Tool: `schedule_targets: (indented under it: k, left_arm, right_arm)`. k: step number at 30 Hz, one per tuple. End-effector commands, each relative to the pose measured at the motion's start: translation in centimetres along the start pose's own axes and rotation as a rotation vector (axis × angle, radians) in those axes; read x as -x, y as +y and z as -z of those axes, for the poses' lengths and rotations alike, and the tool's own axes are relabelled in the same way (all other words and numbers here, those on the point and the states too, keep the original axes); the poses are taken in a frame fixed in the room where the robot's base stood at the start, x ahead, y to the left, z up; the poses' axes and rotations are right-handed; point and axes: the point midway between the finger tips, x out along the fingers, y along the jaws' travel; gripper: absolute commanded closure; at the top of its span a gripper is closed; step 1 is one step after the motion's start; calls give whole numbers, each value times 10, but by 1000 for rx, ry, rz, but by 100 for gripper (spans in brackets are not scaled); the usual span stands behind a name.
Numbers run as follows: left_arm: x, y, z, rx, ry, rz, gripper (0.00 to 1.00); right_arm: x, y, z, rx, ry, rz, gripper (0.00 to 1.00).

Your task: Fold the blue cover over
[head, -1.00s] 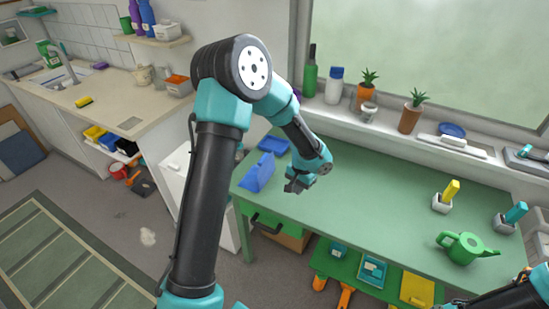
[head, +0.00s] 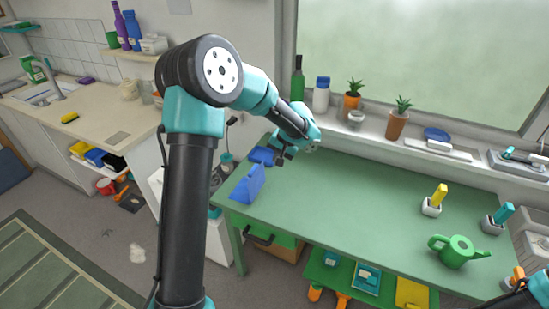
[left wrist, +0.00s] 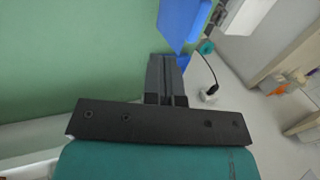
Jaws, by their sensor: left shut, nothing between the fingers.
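The blue cover (head: 248,185) stands tilted up near the left end of the green table (head: 330,205). A flat blue piece (head: 262,156) lies behind it; I cannot tell whether the two are joined. My left gripper (head: 281,159) is shut and empty, a little right of and behind the raised cover, close to the flat blue piece. In the left wrist view, the shut fingers (left wrist: 167,68) point toward a blue panel (left wrist: 183,22), with no clear contact. My right gripper is out of view; only part of my right arm shows at the lower right corner.
A green watering can (head: 458,251), a yellow item in a white holder (head: 432,207) and a teal one (head: 497,222) stand at the table's right. Bottles and potted plants (head: 398,118) line the window sill. The table's middle is clear.

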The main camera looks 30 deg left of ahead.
Motion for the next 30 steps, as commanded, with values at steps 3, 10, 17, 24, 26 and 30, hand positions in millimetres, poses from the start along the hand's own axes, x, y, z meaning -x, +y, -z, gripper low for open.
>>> schedule_targets:
  k: [3,10,17,24,26,30]
  left_arm:
    - [-19,0,-1,-1,-4,0,100]
    - [-58,0,-1,-1,-4,-1,100]
    - [-88,-13,-1,3,-2,0,100]
    - [-97,-34,0,0,0,0,100]
    - [-98,-36,0,-1,1,-1,100]
    - [-98,-36,0,-1,1,0,100]
  right_arm:
    - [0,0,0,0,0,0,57]
    - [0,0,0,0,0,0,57]
    - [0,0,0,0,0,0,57]
    - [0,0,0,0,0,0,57]
    - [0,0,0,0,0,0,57]
    - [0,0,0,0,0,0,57]
